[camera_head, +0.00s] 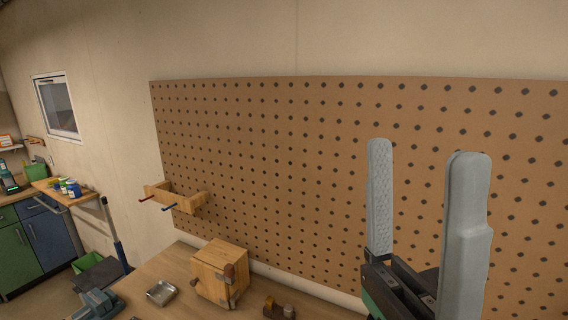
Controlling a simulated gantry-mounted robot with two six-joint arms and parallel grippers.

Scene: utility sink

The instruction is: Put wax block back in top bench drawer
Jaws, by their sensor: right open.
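My right gripper (424,158) stands up at the right side of the head view, in front of the pegboard. Its two grey fingers are spread apart with nothing between them. The wooden bench top (183,262) shows along the bottom of the view. I cannot make out a wax block for certain. The bench drawers are not in view, as the frame cuts off the bench front. My left gripper is not in view.
A wooden box (212,283) stands on the bench near a small metal tray (162,292) and a small brown item (278,309). A blue-grey vise-like tool (97,304) sits at lower left. A pegboard (300,170) with a wooden rack (180,197) rises behind the bench.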

